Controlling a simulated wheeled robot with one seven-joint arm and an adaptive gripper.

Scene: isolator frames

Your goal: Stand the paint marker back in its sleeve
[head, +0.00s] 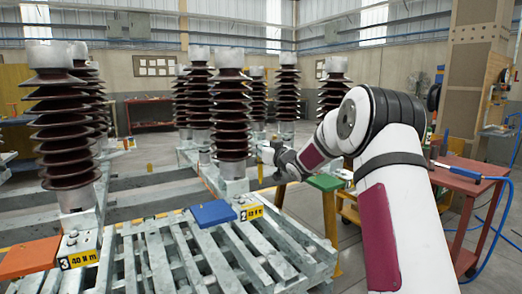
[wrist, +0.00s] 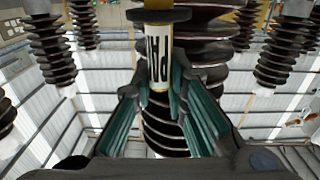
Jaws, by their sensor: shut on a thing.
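The paint marker (wrist: 158,55) is white with black lettering and a yellow band, with a wide dark collar around it near the top of the wrist view. My gripper (wrist: 160,95) is shut on its body, one finger on each side. In the head view my gripper (head: 268,156) is beside the middle insulator stack, and a small yellow piece (head: 260,173) shows just below it, seemingly part of the marker. I cannot make out the sleeve for certain in either view.
Brown ribbed insulators (head: 230,115) stand in rows on metal frames. A slatted metal pallet (head: 190,262) lies in front, with a blue plate (head: 213,213) and yellow number tags at its edge. A green-topped table (head: 326,182) and a red table (head: 470,172) are at the right.

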